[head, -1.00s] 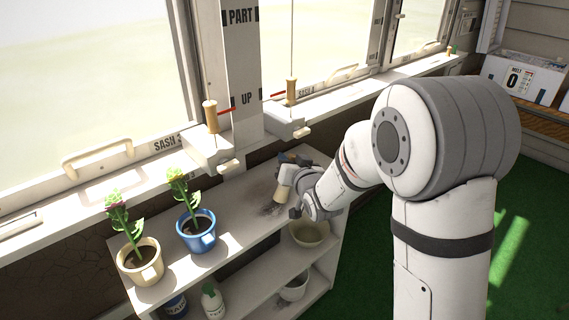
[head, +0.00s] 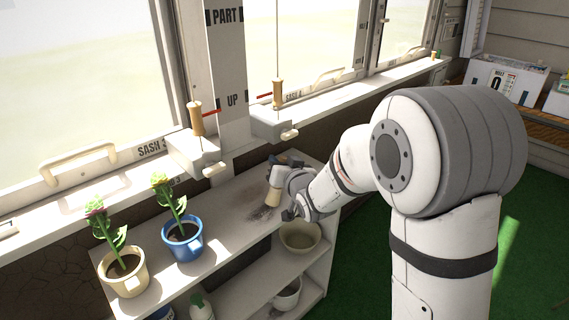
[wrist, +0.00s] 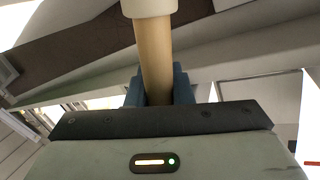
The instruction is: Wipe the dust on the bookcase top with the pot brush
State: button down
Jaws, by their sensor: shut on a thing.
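My gripper (head: 297,188) is at the right half of the bookcase top (head: 222,210). It is shut on the pot brush (head: 273,187), which shows a pale upper part and a tan lower end tilted down toward the shelf. In the wrist view the brush's wooden handle (wrist: 157,62) stands between the two blue fingers (wrist: 158,92), with a cream part at the top edge. A dark smear of dust (head: 260,213) lies on the bookcase top just left of and below the brush. I cannot tell whether the brush touches the surface.
A blue pot (head: 183,240) and a cream pot (head: 124,274), both with plants, stand on the left part of the bookcase top. Bowls (head: 300,236) sit on the shelves below. The window sill (head: 225,152) runs close behind, with latches jutting over. Green floor (head: 362,250) lies to the right.

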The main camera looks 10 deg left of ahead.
jog(key=s+a+b, duration=0.4)
jog(key=s+a, duration=0.2)
jog(key=s, duration=0.1)
jog(key=shift+s, duration=0.15)
dwell(0.7)
jog(key=shift+a+r, duration=0.1)
jog(key=shift+r+p, duration=1.25)
jog(key=shift+r, duration=1.65)
notch_tip(320, 180, up, 3)
jog(key=shift+p, duration=0.45)
jog(key=shift+f, duration=0.15)
jog(key=shift+s+d+f+b, duration=0.3)
jog(key=shift+s+f+b, duration=0.2)
jog(key=shift+f+b, duration=0.4)
